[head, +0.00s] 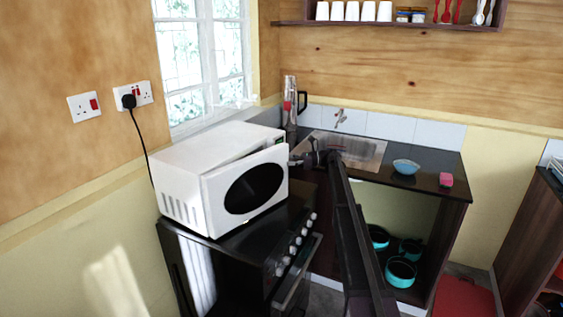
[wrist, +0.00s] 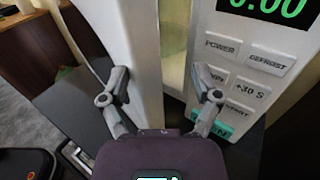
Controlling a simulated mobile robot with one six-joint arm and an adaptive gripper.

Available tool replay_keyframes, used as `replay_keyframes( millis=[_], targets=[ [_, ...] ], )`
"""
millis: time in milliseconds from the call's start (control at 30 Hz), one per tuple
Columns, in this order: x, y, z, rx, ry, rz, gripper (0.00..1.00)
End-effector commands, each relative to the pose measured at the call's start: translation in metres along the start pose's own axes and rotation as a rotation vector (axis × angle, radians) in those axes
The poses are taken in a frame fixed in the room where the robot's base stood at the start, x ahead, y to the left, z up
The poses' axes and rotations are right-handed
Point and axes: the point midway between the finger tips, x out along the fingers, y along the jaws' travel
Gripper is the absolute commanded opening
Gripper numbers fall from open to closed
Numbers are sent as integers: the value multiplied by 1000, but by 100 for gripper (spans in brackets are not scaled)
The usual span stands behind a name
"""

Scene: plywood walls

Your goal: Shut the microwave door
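The white microwave (head: 185,158) stands on the black stove. Its door (head: 250,185), with a dark oval window, is ajar and angled out from the body. My gripper (head: 303,158) is at the door's free right edge in the head view. In the wrist view my gripper (wrist: 160,82) is open, its two fingers spread apart. The door's edge (wrist: 143,60) shows between and beyond the fingers, left of a narrow gap into the microwave. The control panel (wrist: 243,65) with green digits is right of the gap, behind the right finger. I cannot tell whether a finger touches the door.
The stove (head: 255,250) with front knobs is under the microwave. Turquoise pots (head: 401,271) sit below the counter.

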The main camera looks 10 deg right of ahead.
Motion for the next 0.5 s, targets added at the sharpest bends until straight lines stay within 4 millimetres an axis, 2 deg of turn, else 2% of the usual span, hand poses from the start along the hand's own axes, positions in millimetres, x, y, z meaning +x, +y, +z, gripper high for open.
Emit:
replay_keyframes(
  millis=[200,500],
  targets=[
    [-18,0,0,0,1,0,80],
    [-21,0,0,0,1,1,80]
  ],
)
